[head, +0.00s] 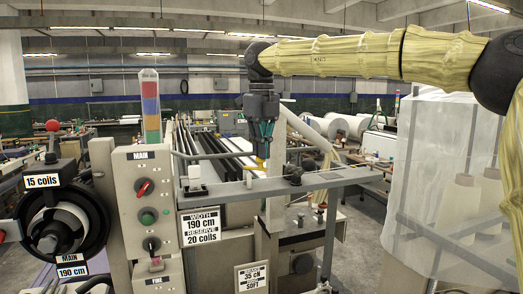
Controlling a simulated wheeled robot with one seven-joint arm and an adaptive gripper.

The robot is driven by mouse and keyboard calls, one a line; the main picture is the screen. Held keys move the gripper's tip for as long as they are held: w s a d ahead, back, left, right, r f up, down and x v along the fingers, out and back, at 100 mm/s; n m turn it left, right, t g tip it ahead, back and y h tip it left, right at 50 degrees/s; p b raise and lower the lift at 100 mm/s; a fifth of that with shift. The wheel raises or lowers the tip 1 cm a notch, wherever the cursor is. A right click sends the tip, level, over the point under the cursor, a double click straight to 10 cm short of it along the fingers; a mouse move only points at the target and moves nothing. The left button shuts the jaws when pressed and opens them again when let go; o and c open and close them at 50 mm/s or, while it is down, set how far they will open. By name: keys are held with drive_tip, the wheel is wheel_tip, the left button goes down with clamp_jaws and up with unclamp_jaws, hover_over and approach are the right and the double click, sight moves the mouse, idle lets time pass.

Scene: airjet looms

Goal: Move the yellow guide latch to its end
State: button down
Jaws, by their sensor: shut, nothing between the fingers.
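The yellow guide latch (259,163) is a small yellow piece at the grey rail (290,185) on top of the loom, near the picture's middle. My gripper (263,150) points straight down from my cloth-covered arm, directly above the latch. Its fingers look closed together, with nothing seen between them. The fingertips are at or just above the latch; I cannot tell whether they touch it. The latch's upper part is partly hidden by the fingertips.
A control panel (147,200) with knobs and a striped signal tower (151,105) stand left of the gripper. A coil unit (60,220) is at far left. A translucent cover (430,180) stands at right. A dark knob (292,174) sits on the rail beside the latch.

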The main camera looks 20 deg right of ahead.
drive_tip(key=m, duration=0.2)
drive_tip(key=s+a+f+m+b, duration=0.1)
drive_tip(key=f+m, duration=0.1)
drive_tip(key=m, duration=0.1)
drive_tip(key=shift+s+a+f+m+b, duration=0.1)
drive_tip(key=shift+s+a+m+b, duration=0.2)
drive_tip(key=shift+a+b, duration=0.1)
drive_tip(key=m, duration=0.1)
drive_tip(key=a+m+b, duration=0.1)
drive_tip(key=m, duration=0.1)
drive_tip(key=a+m, duration=0.1)
drive_tip(key=m, duration=0.1)
drive_tip(key=shift+s, duration=0.25)
drive_tip(key=shift+s+m+b, duration=0.1)
drive_tip(key=shift+m+b, duration=0.2)
drive_tip(key=shift+m, duration=0.2)
drive_tip(key=c, duration=1.2)
unclamp_jaws()
drive_tip(key=shift+d, duration=0.1)
drive_tip(key=shift+w, duration=0.35)
drive_tip(key=shift+r, duration=0.25)
wheel_tip(320, 180, up, 12)
drive_tip(key=shift+w+f, duration=0.15)
